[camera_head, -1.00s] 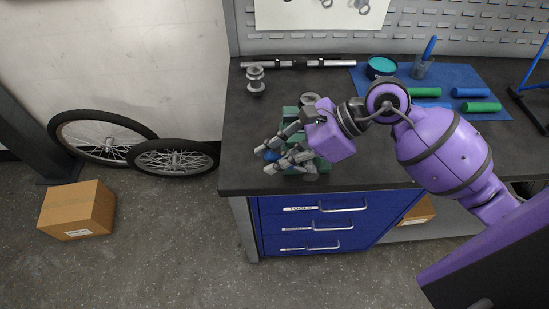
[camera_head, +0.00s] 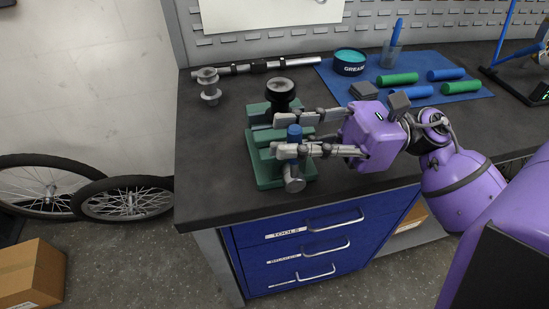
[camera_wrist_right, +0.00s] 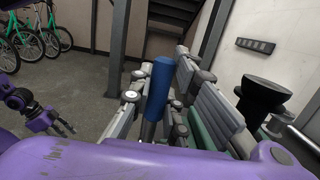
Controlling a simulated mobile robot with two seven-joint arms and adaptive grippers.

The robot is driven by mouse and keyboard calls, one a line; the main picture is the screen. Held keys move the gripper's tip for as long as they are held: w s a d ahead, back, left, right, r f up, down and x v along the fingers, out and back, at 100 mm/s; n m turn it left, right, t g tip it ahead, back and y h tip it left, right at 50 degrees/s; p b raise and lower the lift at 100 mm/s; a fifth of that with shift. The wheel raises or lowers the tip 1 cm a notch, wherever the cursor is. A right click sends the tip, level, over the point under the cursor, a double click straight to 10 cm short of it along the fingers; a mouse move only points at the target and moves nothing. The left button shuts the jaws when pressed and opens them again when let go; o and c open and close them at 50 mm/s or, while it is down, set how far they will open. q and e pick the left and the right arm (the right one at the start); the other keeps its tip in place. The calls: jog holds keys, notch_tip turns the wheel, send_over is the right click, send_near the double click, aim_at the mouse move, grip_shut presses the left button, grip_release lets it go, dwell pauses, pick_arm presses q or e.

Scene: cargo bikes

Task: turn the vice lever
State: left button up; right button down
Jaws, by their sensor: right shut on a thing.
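The green vice (camera_head: 262,172) stands at the front edge of the dark bench. Its lever has a blue grip (camera_head: 294,132) that points up above the grey screw end (camera_head: 294,181) at the vice's front. My right gripper (camera_head: 284,134) reaches in from the right and is shut on the blue grip, with a finger on either side. In the right wrist view the blue grip (camera_wrist_right: 160,82) stands upright between the grey fingers. A black round part (camera_head: 280,94) sits at the back of the vice. My left gripper (camera_wrist_right: 62,124) shows small at the left of the wrist view, away from the vice.
A grey spool-like part (camera_head: 209,87) and a metal bar (camera_head: 255,67) lie behind the vice. A blue mat (camera_head: 345,92) holds a grease tin (camera_head: 350,62) and several green and blue grips. The bench left of the vice is clear. Blue drawers (camera_head: 310,245) are below.

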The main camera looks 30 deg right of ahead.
jog(key=shift+s+d+y+b, duration=0.15)
jog(key=shift+d+y+b, duration=0.6)
jog(key=shift+b, duration=0.3)
jog(key=shift+d+y+b, duration=0.1)
jog(key=shift+y+b, duration=0.15)
jog(key=shift+b, duration=0.05)
pick_arm(q)
jog(key=f, duration=0.1)
jog(key=s+f, duration=0.1)
jog(key=f, duration=0.1)
jog(key=shift+s+a, duration=0.2)
jog(key=shift+s, duration=0.1)
pick_arm(e)
jog(key=shift+r+t, duration=0.1)
jog(key=shift+t, duration=0.2)
pick_arm(q)
jog(key=shift+s+f, duration=0.1)
pick_arm(e)
jog(key=c, duration=1.9)
grip_release()
jog(key=shift+s+d, duration=0.1)
pick_arm(q)
jog(key=shift+d, duration=0.1)
pick_arm(e)
jog(key=v, duration=0.7)
jog(key=shift+d, duration=0.25)
